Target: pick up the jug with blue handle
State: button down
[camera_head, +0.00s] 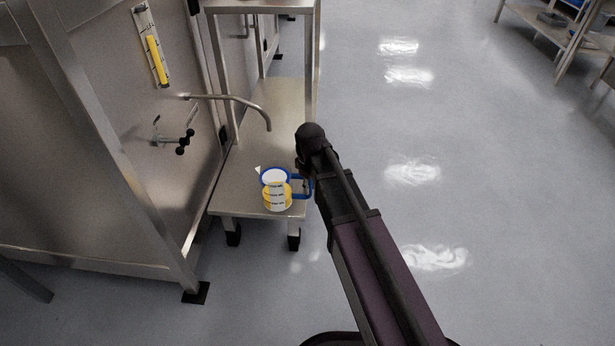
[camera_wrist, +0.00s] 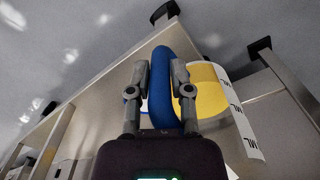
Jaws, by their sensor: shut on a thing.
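The jug (camera_head: 276,190) is white and yellow with printed markings, a blue rim and a blue handle (camera_head: 301,188). In the head view it is upright at the front of a low metal shelf. I cannot tell whether its base touches the shelf. In the wrist view the jug's yellow and white body (camera_wrist: 212,97) is at the right, with the blue handle (camera_wrist: 161,75) between my two fingers. My gripper (camera_wrist: 160,75) is shut on the handle. In the head view my arm reaches in from the lower right, and the fingers are mostly hidden behind its dark end.
The metal shelf (camera_head: 246,170) stands on legs beside a large steel vessel (camera_head: 100,130). A curved pipe (camera_head: 240,101) hangs over the shelf behind the jug. A valve with black knobs (camera_head: 181,143) juts from the vessel. The floor (camera_head: 500,200) at right is clear.

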jog(key=shift+s+d, duration=0.1)
jog(key=shift+s, duration=0.3)
jog(key=shift+r, duration=0.2)
dwell(0.3)
notch_tip(320, 180, up, 52)
jog(key=p, duration=5.2)
jog(key=shift+r+p, duration=0.15)
jog(key=shift+p, duration=0.2)
